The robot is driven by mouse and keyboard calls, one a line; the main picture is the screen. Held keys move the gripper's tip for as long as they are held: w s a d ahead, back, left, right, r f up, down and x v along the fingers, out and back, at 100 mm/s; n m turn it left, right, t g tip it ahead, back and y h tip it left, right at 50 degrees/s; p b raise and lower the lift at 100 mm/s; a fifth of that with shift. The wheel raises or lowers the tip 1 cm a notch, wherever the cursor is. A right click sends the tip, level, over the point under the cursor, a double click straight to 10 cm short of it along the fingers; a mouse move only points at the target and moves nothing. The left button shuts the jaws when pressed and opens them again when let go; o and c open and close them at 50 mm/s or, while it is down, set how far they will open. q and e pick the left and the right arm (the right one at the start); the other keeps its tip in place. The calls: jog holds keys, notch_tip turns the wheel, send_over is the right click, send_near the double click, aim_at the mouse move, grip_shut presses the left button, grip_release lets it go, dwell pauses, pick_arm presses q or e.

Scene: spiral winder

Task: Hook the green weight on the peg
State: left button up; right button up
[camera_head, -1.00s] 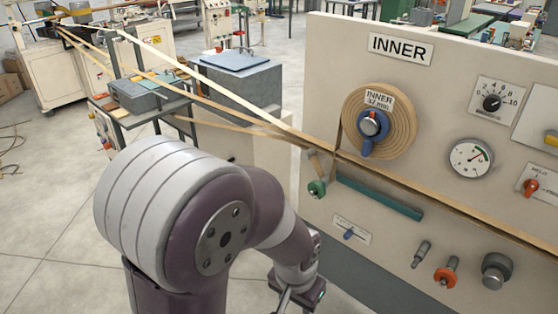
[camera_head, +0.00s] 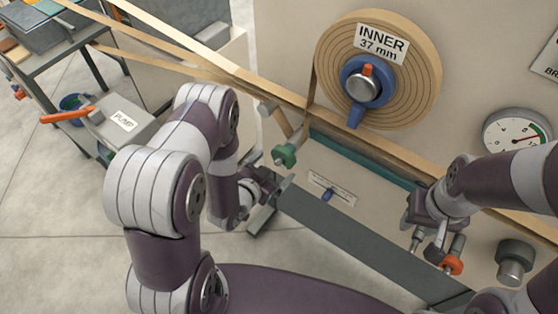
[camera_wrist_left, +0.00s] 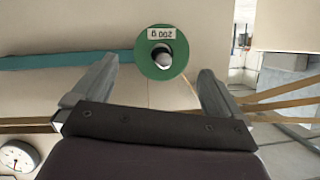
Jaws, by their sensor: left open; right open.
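The green weight (camera_head: 285,155) is at the lower end of a short tan arm on the front of the panel. My left gripper (camera_head: 270,205) is below the weight in the head view, open and empty. In the wrist view its fingers (camera_wrist_left: 155,88) are spread with the disc beyond, apart from it. My right gripper (camera_head: 424,240) is open beside a grey peg (camera_head: 417,242), partly covering the view there.
An orange disc (camera_head: 453,267) and a dark grey knob (camera_head: 514,262) are at the panel's lower right. A tan roll (camera_head: 425,75) marked INNER 37 mm sits above, with a tan strip crossing the panel. A gauge (camera_head: 514,134) is at right. A PUMP box (camera_head: 118,122) stands at left.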

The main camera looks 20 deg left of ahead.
aim_at(284, 157)
pick_arm(q)
jog(key=x, duration=0.6)
jog(key=shift+a+f, duration=0.1)
jog(key=shift+a, duration=0.05)
jog(key=shift+w+d+f, duration=0.15)
jog(key=shift+w+d, duration=0.05)
jog(key=shift+w, duration=0.35)
jog(key=shift+w+f, duration=0.1)
jog(key=shift+w, duration=0.05)
pick_arm(e)
jog(key=shift+w+f, duration=0.15)
jog(key=shift+w, duration=0.05)
